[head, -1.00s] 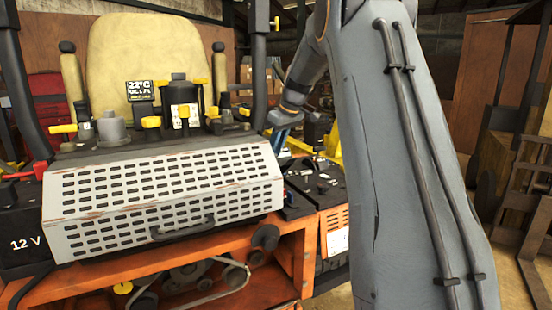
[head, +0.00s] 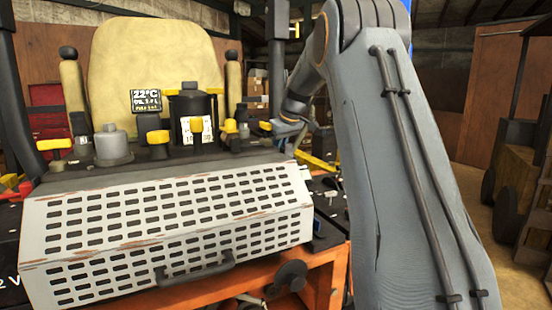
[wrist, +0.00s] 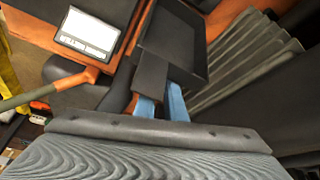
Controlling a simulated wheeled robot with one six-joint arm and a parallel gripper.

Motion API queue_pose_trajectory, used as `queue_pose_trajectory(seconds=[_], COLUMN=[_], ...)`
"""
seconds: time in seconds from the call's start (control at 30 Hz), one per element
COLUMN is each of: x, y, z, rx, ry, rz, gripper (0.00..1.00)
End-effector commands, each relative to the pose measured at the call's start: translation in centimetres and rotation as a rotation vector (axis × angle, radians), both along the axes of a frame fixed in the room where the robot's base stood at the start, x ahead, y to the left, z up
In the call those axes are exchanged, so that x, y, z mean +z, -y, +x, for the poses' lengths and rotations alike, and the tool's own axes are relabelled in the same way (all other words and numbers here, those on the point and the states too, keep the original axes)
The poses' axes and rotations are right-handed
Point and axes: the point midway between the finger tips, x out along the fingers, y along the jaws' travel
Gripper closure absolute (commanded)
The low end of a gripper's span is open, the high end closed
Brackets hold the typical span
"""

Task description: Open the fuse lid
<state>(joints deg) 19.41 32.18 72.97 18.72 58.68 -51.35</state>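A dark, shallow rectangular lid-like box (wrist: 176,42) with a raised rim shows at the top middle of the wrist view. It looks like the fuse lid, but no marking confirms this. A dark flat tab (wrist: 150,78) extends from its lower edge. My gripper (wrist: 160,103) has two blue fingers just below the tab, close together with a narrow gap. The tab overlaps the finger ends, so I cannot tell whether they hold it. In the head view my wrist is beside the machine's right side, and the fuse lid cannot be made out.
The perforated grey cover (head: 170,225) with a dark handle fills the machine's front, below the controls and yellow seat (head: 155,60). Open floor lies at the right.

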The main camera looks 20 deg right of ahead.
Motion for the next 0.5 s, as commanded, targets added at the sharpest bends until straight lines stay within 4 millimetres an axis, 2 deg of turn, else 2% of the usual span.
queue_pose_trajectory(seconds=[0.03, 0.07, 0.27, 0.5], x=[-1.72, -1.77, -1.95, -1.67], y=[1.04, 1.06, 0.99, 0.25], z=[-0.5, -0.5, -0.7, -0.44], rx=[-0.006, -0.006, -0.004, 0.004], ry=[-0.026, -0.026, -0.033, -0.029], rz=[-0.008, -0.008, -0.006, -0.004], gripper=[1.0, 0.97, 0.64, 0.62])
